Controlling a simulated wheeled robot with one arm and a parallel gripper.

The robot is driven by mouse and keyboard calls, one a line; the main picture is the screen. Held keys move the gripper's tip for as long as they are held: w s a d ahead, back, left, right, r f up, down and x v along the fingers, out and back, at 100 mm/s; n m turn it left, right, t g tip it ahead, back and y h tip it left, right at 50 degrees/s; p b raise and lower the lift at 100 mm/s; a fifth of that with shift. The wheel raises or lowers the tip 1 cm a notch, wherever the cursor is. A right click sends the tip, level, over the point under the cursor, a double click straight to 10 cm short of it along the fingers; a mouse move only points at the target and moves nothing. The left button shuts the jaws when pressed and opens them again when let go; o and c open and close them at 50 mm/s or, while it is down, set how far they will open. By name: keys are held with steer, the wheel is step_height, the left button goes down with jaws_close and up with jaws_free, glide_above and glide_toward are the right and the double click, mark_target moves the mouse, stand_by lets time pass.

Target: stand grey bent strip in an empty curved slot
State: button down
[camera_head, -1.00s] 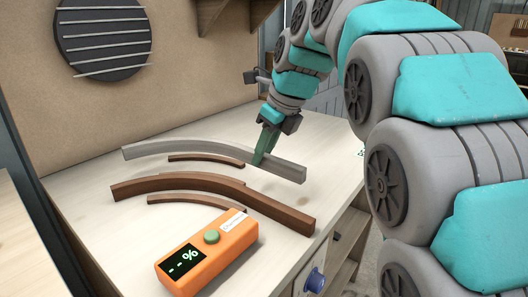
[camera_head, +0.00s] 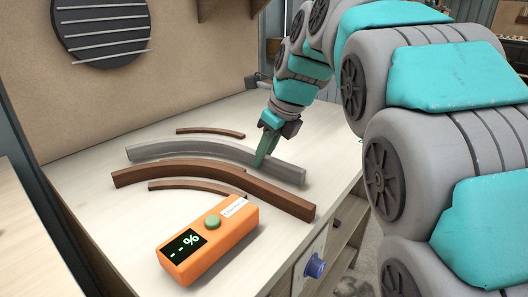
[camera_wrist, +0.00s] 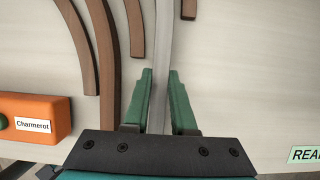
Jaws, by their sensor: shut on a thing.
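The grey bent strip (camera_head: 215,150) stands on edge, its long curve running left to right in the head view. My gripper (camera_head: 266,152) is shut on it near its right end. In the wrist view the grey strip (camera_wrist: 163,60) runs up between my green fingers (camera_wrist: 162,103). There it lies between a thin brown rail (camera_wrist: 137,30) on its left and another rail end (camera_wrist: 188,9) on its right, in a curved slot. Its lower edge is at or close to the tabletop; contact cannot be told.
A long brown bent strip (camera_head: 280,197) stands just in front, behind a short front rail (camera_head: 195,187). Another thin rail (camera_head: 210,132) lies bare behind the grey strip. An orange meter (camera_head: 235,222) reading "- - %" sits at the front. The table's back left is clear.

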steer(key=shift+f, duration=0.35)
stand_by(0.6)
steer(key=c, duration=0.7)
jaws_free()
steer(key=shift+o, duration=0.2)
